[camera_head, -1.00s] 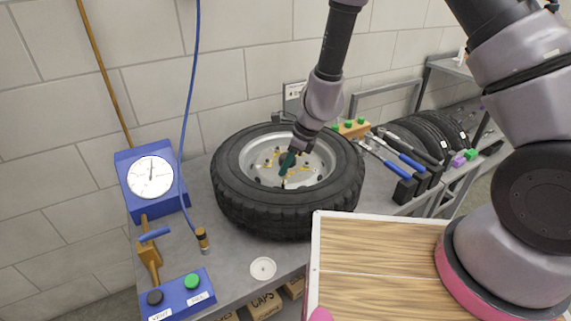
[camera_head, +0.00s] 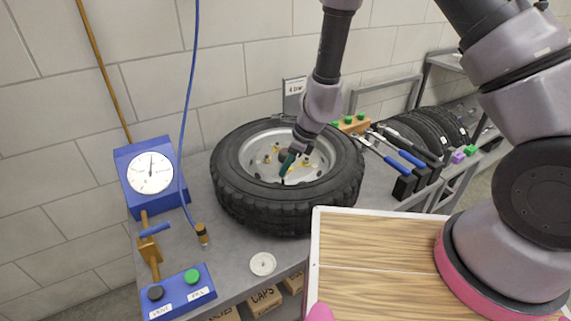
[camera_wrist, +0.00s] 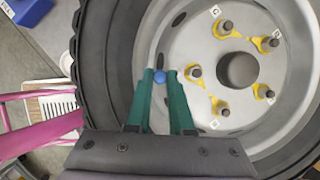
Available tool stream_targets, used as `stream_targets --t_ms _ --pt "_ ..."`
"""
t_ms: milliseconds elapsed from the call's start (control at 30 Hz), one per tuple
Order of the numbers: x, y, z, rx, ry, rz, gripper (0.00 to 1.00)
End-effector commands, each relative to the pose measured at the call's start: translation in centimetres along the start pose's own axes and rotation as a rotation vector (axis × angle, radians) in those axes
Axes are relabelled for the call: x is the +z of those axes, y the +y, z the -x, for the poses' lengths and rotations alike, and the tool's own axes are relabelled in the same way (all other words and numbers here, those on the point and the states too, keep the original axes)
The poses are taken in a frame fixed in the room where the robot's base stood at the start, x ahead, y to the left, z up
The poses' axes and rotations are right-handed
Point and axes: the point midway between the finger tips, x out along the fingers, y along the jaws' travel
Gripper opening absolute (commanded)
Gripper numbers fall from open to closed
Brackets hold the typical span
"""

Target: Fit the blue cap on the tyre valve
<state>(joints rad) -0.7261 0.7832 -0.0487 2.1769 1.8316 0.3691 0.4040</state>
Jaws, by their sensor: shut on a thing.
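The blue cap (camera_wrist: 160,77) shows in the wrist view between the tips of my two green fingers. My gripper (camera_wrist: 160,76) is shut on it. The cap is over the inner edge of the grey wheel rim (camera_wrist: 200,60), near the tyre's inner wall. The black tyre (camera_head: 240,205) lies flat on the bench in the head view, and my gripper (camera_head: 284,178) reaches down inside its rim. I cannot make out the valve; the cap and fingers may hide it. I cannot tell whether the cap touches anything below.
Yellow tags and wheel studs (camera_wrist: 223,108) stand around the hub hole. A blue gauge box (camera_head: 150,173), an air hose end (camera_head: 202,235) and a white dish (camera_head: 263,264) are left and in front of the tyre. Blue-handled tools (camera_head: 400,165) lie to the right.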

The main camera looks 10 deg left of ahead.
Motion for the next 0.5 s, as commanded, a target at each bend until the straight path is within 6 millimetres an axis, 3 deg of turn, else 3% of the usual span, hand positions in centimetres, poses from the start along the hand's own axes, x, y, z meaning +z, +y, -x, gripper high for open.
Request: stream_targets --t_ms 500 --pt "-0.5 0.0 -1.2 0.0 0.0 0.0 0.0"
